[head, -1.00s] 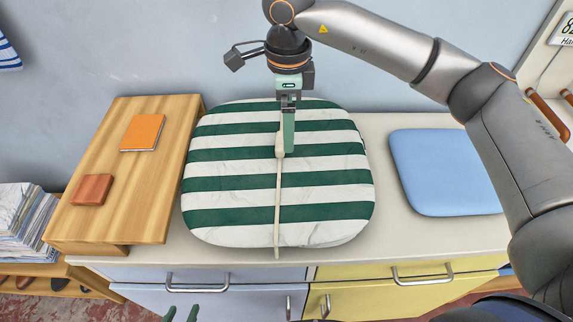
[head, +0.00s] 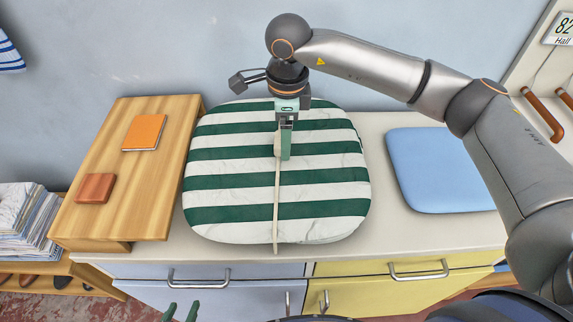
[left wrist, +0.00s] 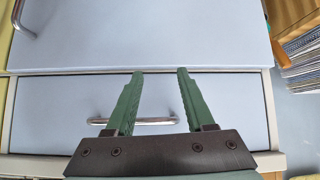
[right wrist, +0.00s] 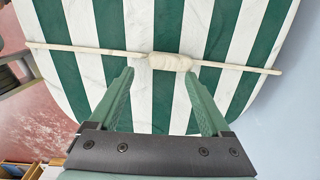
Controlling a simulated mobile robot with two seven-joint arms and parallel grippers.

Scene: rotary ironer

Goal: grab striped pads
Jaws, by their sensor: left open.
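The striped pads (head: 325,195), green and white, lie as a rounded stack on the counter. A beige cord (head: 276,210) with a thick knot runs across their top; the cord's thick knot (right wrist: 170,62) also shows in the right wrist view. My right gripper (head: 285,156) points down over the pads at the knot. In the right wrist view the right gripper (right wrist: 159,71) has its fingers apart, either side of the knot; contact cannot be told. My left gripper (head: 182,308) is at the bottom edge, open and empty, facing the drawer fronts (left wrist: 60,100).
A wooden box (head: 150,180) with an orange notebook (head: 144,132) and a brown block (head: 96,188) stands left of the pads. A blue cushion (head: 440,170) lies to the right. Metal drawer handles (head: 198,284) stick out in front.

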